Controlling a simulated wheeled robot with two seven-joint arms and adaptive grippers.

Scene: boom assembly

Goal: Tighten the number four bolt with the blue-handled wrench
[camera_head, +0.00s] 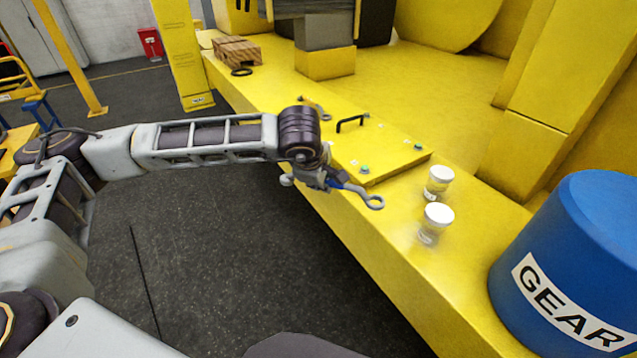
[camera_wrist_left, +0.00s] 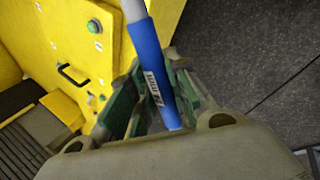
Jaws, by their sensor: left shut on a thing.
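My left gripper (camera_head: 328,180) is shut on the blue-handled wrench (camera_head: 374,202), whose grey ring end points right over the yellow ledge. In the left wrist view the blue handle (camera_wrist_left: 152,72) sits between the fingers (camera_wrist_left: 150,105). The yellow cover plate (camera_head: 385,150) has a black handle (camera_head: 350,122) and bolts near its corners. One green-topped bolt (camera_head: 364,169) is close above the wrench's ring, apart from it; another bolt (camera_head: 418,147) is at the right corner. A green bolt (camera_wrist_left: 94,27) also shows in the wrist view. Bolt numbers are unreadable. My right gripper is out of view.
Two white-lidded jars (camera_head: 438,181) (camera_head: 436,222) stand on the ledge right of the wrench. A blue GEAR barrel (camera_head: 560,255) is at the right. A brown box (camera_head: 236,50) sits at the ledge's far end. Dark floor (camera_head: 220,250) lies open below my arm.

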